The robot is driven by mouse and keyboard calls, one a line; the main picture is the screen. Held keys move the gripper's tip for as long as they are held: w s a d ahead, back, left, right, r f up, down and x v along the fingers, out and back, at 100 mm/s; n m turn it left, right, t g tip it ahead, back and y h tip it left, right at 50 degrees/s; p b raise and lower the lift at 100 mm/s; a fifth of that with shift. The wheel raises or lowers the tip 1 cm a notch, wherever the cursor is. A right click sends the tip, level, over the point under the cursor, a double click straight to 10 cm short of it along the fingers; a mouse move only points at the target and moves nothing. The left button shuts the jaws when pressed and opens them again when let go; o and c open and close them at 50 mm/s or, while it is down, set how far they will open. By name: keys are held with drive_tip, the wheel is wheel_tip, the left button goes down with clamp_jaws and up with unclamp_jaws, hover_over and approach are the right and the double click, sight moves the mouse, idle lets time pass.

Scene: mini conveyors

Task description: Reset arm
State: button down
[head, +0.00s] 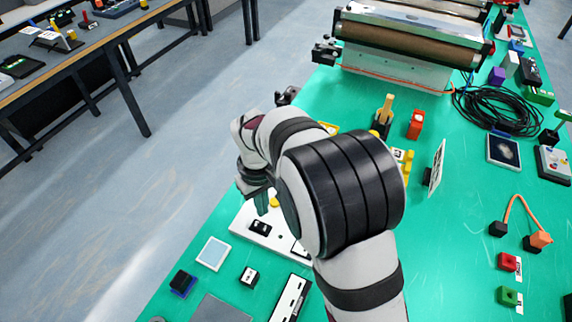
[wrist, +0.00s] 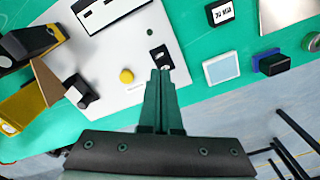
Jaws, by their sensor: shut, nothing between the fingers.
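My gripper shows in the wrist view (wrist: 161,72) with its two dark green fingers together and nothing between them. Its tips appear over the edge of a white panel (wrist: 120,90), beside a small black block (wrist: 160,57) and a yellow round button (wrist: 126,76). I cannot tell how far above the panel the tips are. In the head view, my gripper (head: 262,205) is partly hidden behind my own arm, which reaches forward over the green table. The white panel (head: 243,222) lies below it, partly covered by the arm.
The green table (head: 463,190) carries a conveyor (head: 410,50) at the back and a coiled black cable (head: 497,110) at the right. An upright white card (head: 437,167) stands right of my arm. A pale square pad (head: 213,253) lies near the left edge. Open floor (head: 150,190) lies beyond it.

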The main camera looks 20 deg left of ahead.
drive_tip(key=d+r+m, duration=0.5)
drive_tip(key=d+r, duration=0.2)
drive_tip(key=d, duration=0.4)
drive_tip(key=s+d+r+m+y, duration=0.1)
drive_tip(key=s+d+r+m, duration=0.25)
drive_tip(key=d, duration=0.25)
drive_tip(key=s+d+r+m, duration=0.2)
drive_tip(key=s+d+m, duration=0.15)
drive_tip(key=d, duration=0.35)
drive_tip(key=s+d+f+m, duration=0.1)
drive_tip(key=s+d+m, duration=0.3)
drive_tip(key=s, duration=0.6)
drive_tip(key=shift+d+m+y, duration=0.2)
drive_tip(key=shift+m+y, duration=0.2)
drive_tip(key=shift+m, duration=0.4)
drive_tip(key=shift+s, duration=0.1)
